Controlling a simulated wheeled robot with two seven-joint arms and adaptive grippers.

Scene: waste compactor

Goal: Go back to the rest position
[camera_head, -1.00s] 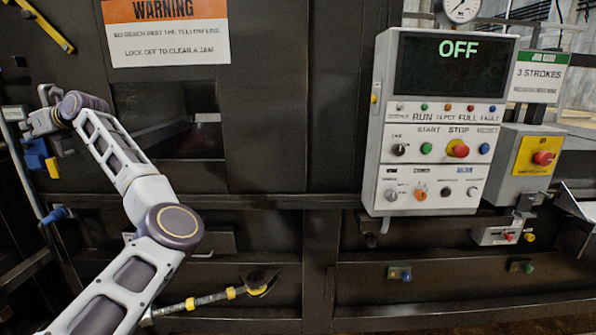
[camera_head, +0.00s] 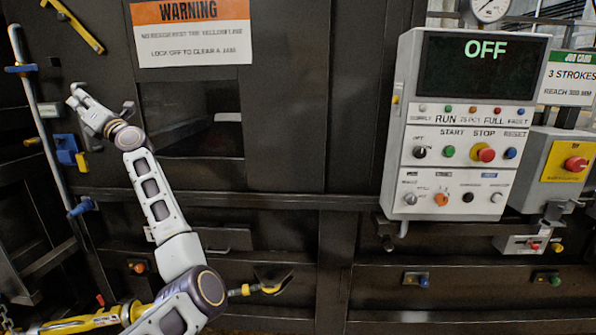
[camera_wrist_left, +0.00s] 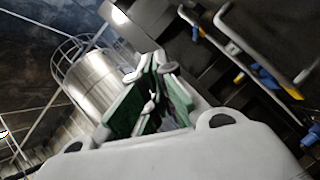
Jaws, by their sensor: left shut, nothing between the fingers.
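My left gripper (camera_head: 80,97) is up at the left of the head view, in front of the dark compactor wall. It is above the blue catch (camera_head: 67,150) and to the left of the dark opening. In the left wrist view its fingers (camera_wrist_left: 152,80) with green pads are close together, with nothing seen between them. My left arm is bent, with its elbow low in the picture. My right gripper is in neither view.
The control panel (camera_head: 465,125) reads OFF and stands on the right, beside the yellow-plated stop box (camera_head: 560,165). A vertical grey rod (camera_head: 35,110) with blue handles is at left. A yellow-banded bar (camera_head: 75,322) lies low. A metal tank (camera_wrist_left: 95,85) shows in the wrist view.

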